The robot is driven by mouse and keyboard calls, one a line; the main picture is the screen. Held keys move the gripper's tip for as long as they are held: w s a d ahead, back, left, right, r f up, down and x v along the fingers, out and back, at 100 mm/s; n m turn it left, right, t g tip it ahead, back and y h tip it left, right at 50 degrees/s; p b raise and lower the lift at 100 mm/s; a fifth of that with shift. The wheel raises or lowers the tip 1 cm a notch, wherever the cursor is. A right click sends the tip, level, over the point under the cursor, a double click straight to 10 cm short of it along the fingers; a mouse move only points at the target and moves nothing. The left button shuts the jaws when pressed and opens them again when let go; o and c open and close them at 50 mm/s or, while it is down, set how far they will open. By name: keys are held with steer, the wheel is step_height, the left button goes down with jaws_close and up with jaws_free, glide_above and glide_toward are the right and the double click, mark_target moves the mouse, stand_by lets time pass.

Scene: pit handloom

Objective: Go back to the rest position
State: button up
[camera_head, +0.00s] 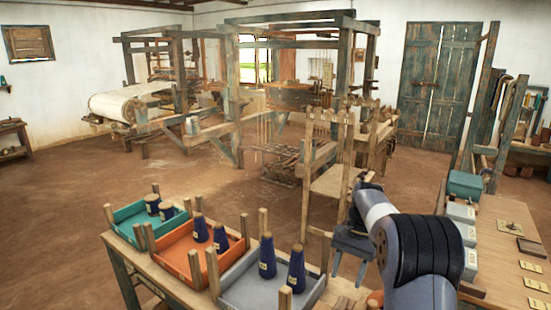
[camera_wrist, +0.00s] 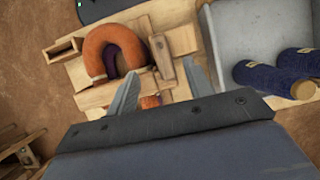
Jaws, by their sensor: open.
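My gripper (camera_head: 347,275) hangs fingers down at the right end of the tray table in the head view, just right of the grey tray. It is open. In the wrist view its two fingers (camera_wrist: 160,88) stand apart with nothing held between them. Pale wooden pieces and a small orange patch show beyond and between the fingers. My arm hides part of the table's right end in the head view.
A teal tray (camera_head: 127,214), an orange tray (camera_head: 172,262) and a grey tray (camera_head: 245,292) hold dark blue cones. A curved orange object (camera_wrist: 98,45) lies near the fingers. A bench (camera_head: 505,262) stands right. Wooden looms (camera_head: 235,85) stand behind; brown floor (camera_head: 60,190) is open left.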

mark_target(336, 309)
steer(key=p+x, duration=0.1)
steer(key=x, duration=0.8)
steer(key=shift+s+f, duration=0.15)
steer(key=shift+f, duration=0.05)
steer(key=shift+a+f+n, duration=0.15)
steer(key=shift+f+n, duration=0.1)
steer(key=shift+n, duration=0.05)
steer(key=n+h, duration=0.1)
steer(key=n, duration=0.3)
steer(key=shift+a+g+h, duration=0.1)
steer(key=shift+g+h, duration=0.3)
steer(key=n+h, duration=0.1)
steer(key=n, duration=0.3)
steer(key=shift+h, duration=0.3)
steer(key=shift+r, duration=0.1)
